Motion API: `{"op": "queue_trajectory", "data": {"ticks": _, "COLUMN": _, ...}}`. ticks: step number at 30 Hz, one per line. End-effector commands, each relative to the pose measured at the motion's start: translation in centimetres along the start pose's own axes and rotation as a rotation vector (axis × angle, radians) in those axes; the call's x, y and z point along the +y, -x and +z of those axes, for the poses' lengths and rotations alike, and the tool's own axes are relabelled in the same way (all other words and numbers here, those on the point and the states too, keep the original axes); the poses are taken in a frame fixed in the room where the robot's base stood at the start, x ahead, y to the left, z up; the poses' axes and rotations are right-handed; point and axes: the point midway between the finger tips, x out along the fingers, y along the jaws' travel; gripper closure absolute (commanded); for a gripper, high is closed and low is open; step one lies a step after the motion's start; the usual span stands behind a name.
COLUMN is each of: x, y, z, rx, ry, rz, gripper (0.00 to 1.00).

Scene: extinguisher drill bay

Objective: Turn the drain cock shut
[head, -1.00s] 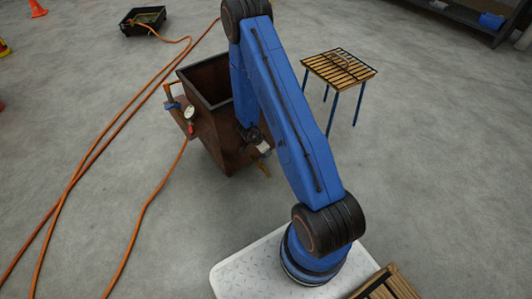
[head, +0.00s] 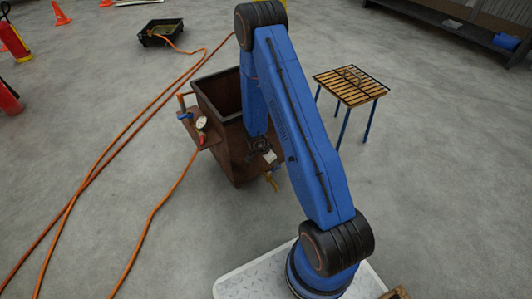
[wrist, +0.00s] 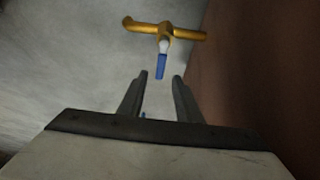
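The drain cock (head: 272,183) is a small brass-yellow fitting low on the front of the rusty brown tank (head: 212,95). In the wrist view the drain cock (wrist: 185,35) has a yellow body running across the picture and a blue-ended lever (wrist: 161,65) pointing down towards my gripper. My gripper (wrist: 160,77) is open, its two dark fingers apart and empty. The lever's end lies just ahead of the gap between the fingertips, with no contact visible. In the head view my gripper (head: 265,152) is just above the cock, and its fingers are too small to make out.
The tank's brown wall (wrist: 265,70) stands close on the right in the wrist view. A side panel holds a gauge (head: 201,122) and other valves. Orange hoses (head: 98,165) cross the floor at left.

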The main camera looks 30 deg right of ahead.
Motion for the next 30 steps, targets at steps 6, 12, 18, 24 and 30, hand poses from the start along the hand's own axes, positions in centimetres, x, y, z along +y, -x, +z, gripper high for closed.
{"op": "queue_trajectory", "data": {"ticks": 6, "x": -0.1, "y": 3.7, "z": 0.0, "rx": 0.0, "ry": -0.001, "rz": -0.002, "gripper": 0.69}}
{"op": "queue_trajectory", "data": {"ticks": 12, "x": -0.1, "y": 6.9, "z": 0.0, "rx": 0.0, "ry": -0.002, "rz": -0.002, "gripper": 0.69}}
{"op": "queue_trajectory", "data": {"ticks": 18, "x": 0.0, "y": 10.1, "z": 0.0, "rx": 0.001, "ry": 0.0, "rz": -0.002, "gripper": 0.69}}
{"op": "queue_trajectory", "data": {"ticks": 24, "x": 0.0, "y": 12.4, "z": 0.0, "rx": 0.0, "ry": -0.001, "rz": -0.001, "gripper": 0.69}}
{"op": "queue_trajectory", "data": {"ticks": 30, "x": 0.0, "y": 13.4, "z": 0.0, "rx": 0.0, "ry": 0.0, "rz": 0.001, "gripper": 0.69}}
